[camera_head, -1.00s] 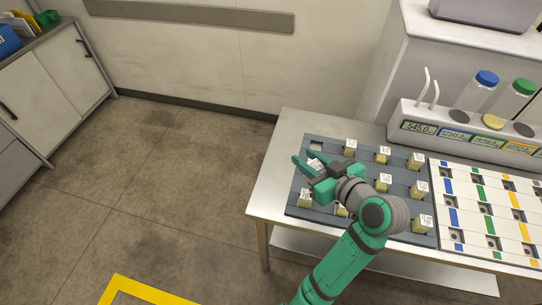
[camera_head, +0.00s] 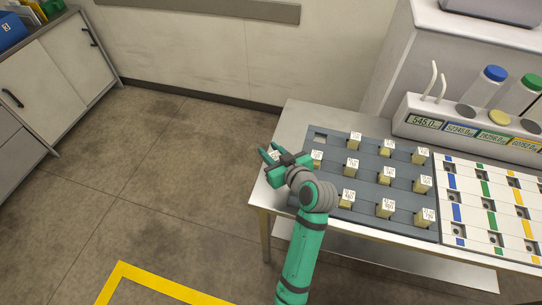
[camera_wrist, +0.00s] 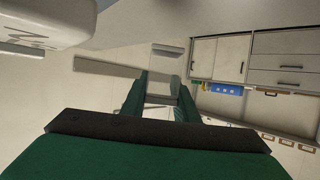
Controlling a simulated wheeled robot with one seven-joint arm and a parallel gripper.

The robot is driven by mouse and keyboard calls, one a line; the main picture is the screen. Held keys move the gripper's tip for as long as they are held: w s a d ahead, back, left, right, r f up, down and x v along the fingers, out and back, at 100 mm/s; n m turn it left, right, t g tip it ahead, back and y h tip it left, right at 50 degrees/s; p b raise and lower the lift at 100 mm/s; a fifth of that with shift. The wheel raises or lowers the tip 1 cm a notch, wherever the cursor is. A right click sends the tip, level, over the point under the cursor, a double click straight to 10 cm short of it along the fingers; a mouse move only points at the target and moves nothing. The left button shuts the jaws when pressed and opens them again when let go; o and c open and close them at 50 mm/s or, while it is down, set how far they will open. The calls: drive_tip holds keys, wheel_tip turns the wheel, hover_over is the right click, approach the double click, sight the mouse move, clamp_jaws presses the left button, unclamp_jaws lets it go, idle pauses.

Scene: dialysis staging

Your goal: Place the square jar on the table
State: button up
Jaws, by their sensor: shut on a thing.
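The square jar (camera_head: 276,155) is a small block with a white printed label. It shows between the fingertips of my gripper (camera_head: 269,155) at the table's left edge in the head view. My gripper is shut on it; the fingers partly hide it. In the wrist view a pale, see-through square piece (camera_wrist: 166,58) shows between the green fingers. The metal table (camera_head: 293,117) has a bare strip left of the grey rack. Whether the jar touches the table or hangs above it, I cannot tell.
The grey rack (camera_head: 335,145) holds several similar labelled jars; its far-left slot (camera_head: 320,137) is empty. My arm hides its near-left corner. A white tray with coloured strips (camera_head: 480,212) and a display unit (camera_head: 460,128) with capped bottles stand at right.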

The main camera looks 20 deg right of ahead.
drive_tip(key=shift+f, duration=1.4)
drive_tip(key=shift+f, duration=0.1)
drive_tip(key=o, duration=1.1)
drive_tip(key=shift+s, duration=0.1)
drive_tip(key=v, duration=1.2)
drive_tip(key=shift+d, duration=0.1)
